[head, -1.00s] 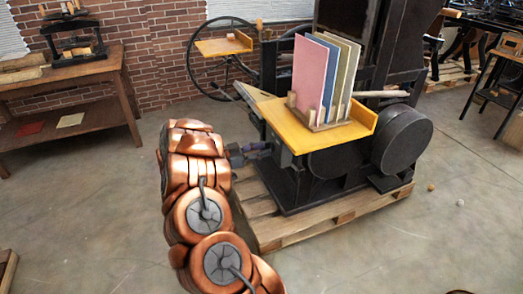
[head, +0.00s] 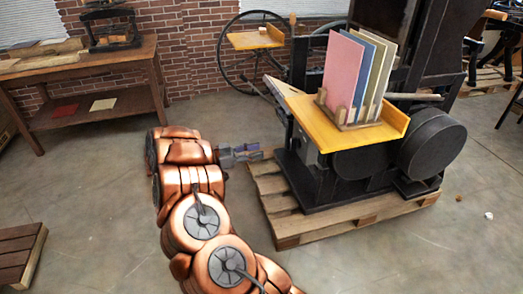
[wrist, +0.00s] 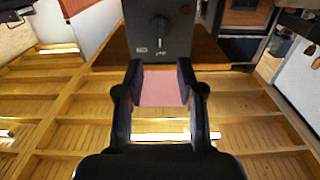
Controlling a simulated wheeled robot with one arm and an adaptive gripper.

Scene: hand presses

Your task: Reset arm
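My copper-coloured arm reaches up from the bottom of the head view. My gripper (head: 250,152) points right, just left of the large dark press (head: 345,165) and its yellow table (head: 305,112). It looks clear of them, with floor showing around it. In the wrist view the two dark fingers of my gripper (wrist: 160,72) stand apart, with no held object visible. A pinkish patch shows between them; I cannot tell what it is. A dark box with a knob (wrist: 158,28) lies beyond the fingertips.
Pink, blue and other boards (head: 343,75) stand in a wooden rack on the yellow table. A wooden pallet (head: 283,228) lies under the press. A wooden table (head: 90,70) stands at left.

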